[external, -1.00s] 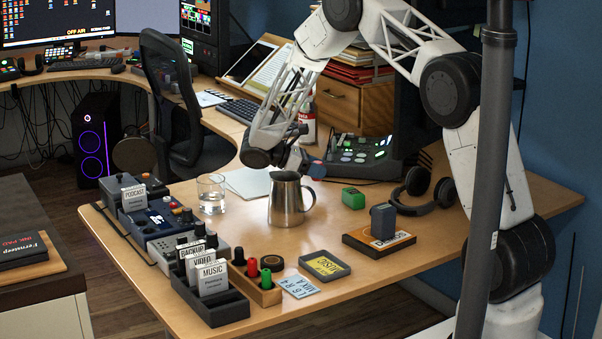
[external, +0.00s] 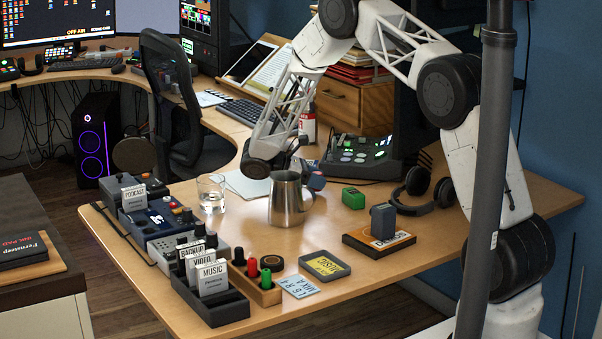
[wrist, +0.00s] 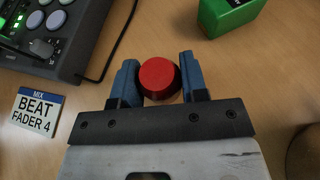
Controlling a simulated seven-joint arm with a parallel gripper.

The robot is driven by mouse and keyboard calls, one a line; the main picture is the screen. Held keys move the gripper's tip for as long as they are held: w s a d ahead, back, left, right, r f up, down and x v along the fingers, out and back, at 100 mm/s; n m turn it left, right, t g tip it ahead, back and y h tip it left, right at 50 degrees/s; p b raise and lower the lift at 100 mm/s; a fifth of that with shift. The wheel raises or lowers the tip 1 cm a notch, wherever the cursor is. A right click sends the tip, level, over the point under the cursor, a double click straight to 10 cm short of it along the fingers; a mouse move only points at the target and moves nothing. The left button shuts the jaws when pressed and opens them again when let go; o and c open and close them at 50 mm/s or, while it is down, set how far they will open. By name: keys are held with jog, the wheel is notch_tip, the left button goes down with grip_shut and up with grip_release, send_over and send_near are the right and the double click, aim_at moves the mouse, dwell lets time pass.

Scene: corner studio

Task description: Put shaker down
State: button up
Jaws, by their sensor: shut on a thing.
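The shaker shows in the wrist view as a red round-topped thing (wrist: 158,78) between the two blue fingers of my gripper (wrist: 160,82). The fingers are shut on its sides. In the external view my gripper (external: 314,181) is low over the desk, behind and right of the metal pitcher's rim, and the shaker is mostly hidden there. I cannot tell whether its underside touches the desk (external: 340,235).
The metal pitcher (external: 287,203) stands close in front of my gripper. A green box (external: 353,198) is to the right, the control panel (external: 358,156) behind. A label card (wrist: 38,112) lies left in the wrist view. Bare wood lies around the shaker.

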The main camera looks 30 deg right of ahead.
jog(key=shift+f, duration=0.5)
dwell(0.3)
jog(key=o, duration=1)
jog(key=shift+v, duration=3.9)
